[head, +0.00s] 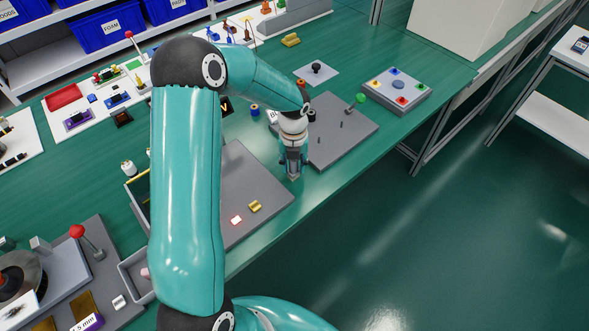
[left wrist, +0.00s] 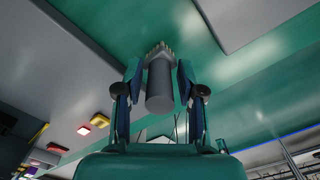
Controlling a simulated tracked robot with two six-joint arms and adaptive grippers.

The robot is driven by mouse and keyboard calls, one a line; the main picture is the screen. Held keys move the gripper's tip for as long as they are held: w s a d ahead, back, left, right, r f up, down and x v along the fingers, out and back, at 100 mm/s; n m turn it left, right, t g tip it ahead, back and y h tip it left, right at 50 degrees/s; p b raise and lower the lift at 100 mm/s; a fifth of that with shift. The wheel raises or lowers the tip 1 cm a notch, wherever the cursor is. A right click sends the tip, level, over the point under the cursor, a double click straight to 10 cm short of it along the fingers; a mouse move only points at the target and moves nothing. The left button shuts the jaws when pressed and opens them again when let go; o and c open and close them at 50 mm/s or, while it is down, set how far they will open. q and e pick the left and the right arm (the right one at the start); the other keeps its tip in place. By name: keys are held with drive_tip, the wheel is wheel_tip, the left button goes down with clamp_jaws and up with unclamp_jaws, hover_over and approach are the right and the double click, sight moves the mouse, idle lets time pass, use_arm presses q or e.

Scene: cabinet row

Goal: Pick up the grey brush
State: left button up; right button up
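The grey brush (left wrist: 160,82) shows in the left wrist view as a thick grey cylinder with pale bristles at its far end, by the green table top. My left gripper (left wrist: 159,72) has one finger on each side of it. Narrow gaps seem to show between the brush and both fingers, so I see the fingers as open around it. In the head view my left gripper (head: 292,168) points down at the table between two grey plates; the brush is mostly hidden there. My right gripper is in neither view.
A grey plate (head: 262,188) with a yellow block (head: 255,206) and a red-lit white piece (head: 236,221) lies left of the gripper. Another grey plate (head: 345,135) lies to its right. The green table's front edge is close by.

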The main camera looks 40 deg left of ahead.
use_arm(q)
clamp_jaws()
drive_tip(key=shift+r, duration=0.15)
